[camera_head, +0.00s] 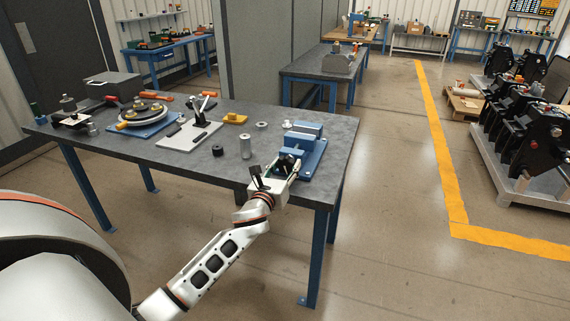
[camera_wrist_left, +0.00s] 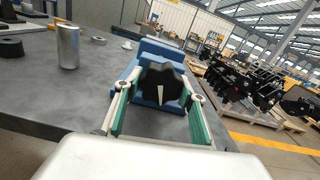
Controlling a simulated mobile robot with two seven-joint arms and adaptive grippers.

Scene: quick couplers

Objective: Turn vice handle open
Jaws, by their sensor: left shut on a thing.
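The blue vice (camera_head: 314,152) stands at the right front corner of the grey workbench. Its black lobed handle (camera_wrist_left: 164,84) faces my left wrist camera, with a pale mark on its face. My left gripper (camera_head: 286,167) reaches the handle from the front. The blue vice body (camera_wrist_left: 158,50) shows behind the handle. The exact finger contact is hard to see. My right gripper is not in view.
A metal cylinder (camera_head: 245,147) and a black ring (camera_head: 218,150) stand left of the vice. A toggle clamp on a light plate (camera_head: 190,135) and a round fixture on a blue plate (camera_head: 143,120) are further left.

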